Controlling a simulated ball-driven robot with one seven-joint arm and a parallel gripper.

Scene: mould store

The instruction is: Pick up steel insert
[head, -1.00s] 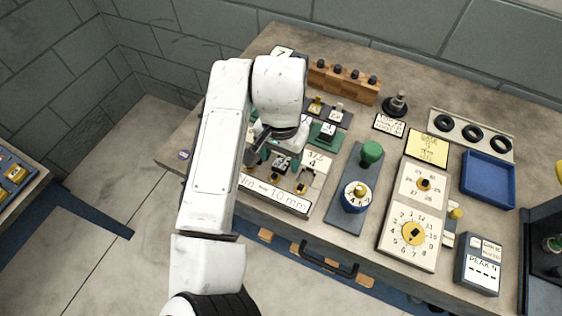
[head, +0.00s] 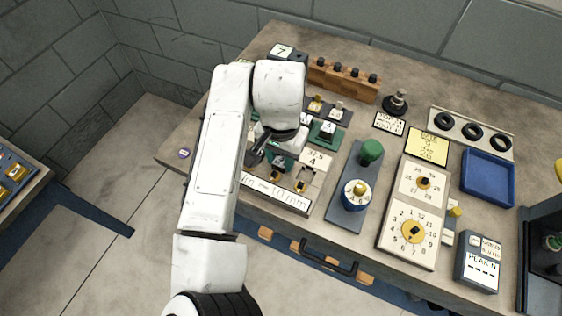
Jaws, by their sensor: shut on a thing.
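My gripper (head: 260,153) is at the left part of the bench, pointing down over the row of small numbered fixtures. Its dark fingers are shut on a small dark piece, taken to be the steel insert, which is mostly hidden by the fingers and my arm. A green block (head: 277,164) shows just right of the fingers. A pale fixture marked 4 (head: 315,162) stands farther right. Whether the held piece touches anything below cannot be told.
A green-knobbed device (head: 371,152) on a grey plate and a dial board (head: 413,225) stand to the right. A blue tray (head: 488,180) is at the far right. A wooden rack (head: 343,82) stands behind.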

